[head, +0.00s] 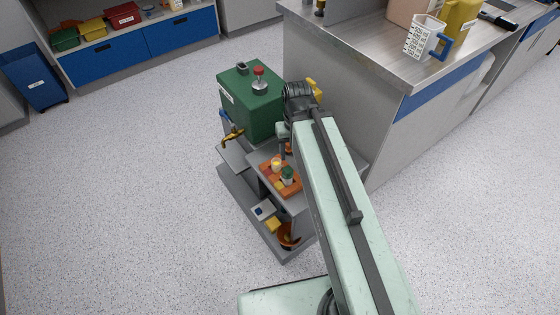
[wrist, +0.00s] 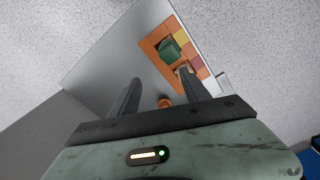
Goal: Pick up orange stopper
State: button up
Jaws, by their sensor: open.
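The orange stopper (wrist: 165,102) shows in the wrist view as a small round orange piece between my gripper's two fingers, near the palm; its lower part is hidden by the palm edge. In the head view a small orange bit (head: 289,148), likely the same stopper, shows beside my gripper (head: 284,152) on the grey stand. My gripper (wrist: 159,77) is open in the wrist view, with a wide gap between the fingers. I cannot tell how far above the stopper the fingers are.
An orange tray (head: 295,189) on the stand holds a green-topped piece (head: 287,174) and a yellow-topped piece (head: 276,165). A green tank (head: 247,105) with a brass tap (head: 233,136) stands behind. A steel-topped counter (head: 385,62) is close on the right. Floor at left is clear.

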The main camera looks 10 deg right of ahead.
aim_at(288, 148)
jog(key=u, duration=3.05)
jog(key=k, duration=1.25)
jog(key=z, duration=0.65)
jog(key=i, duration=1)
jog(key=u, duration=0.1)
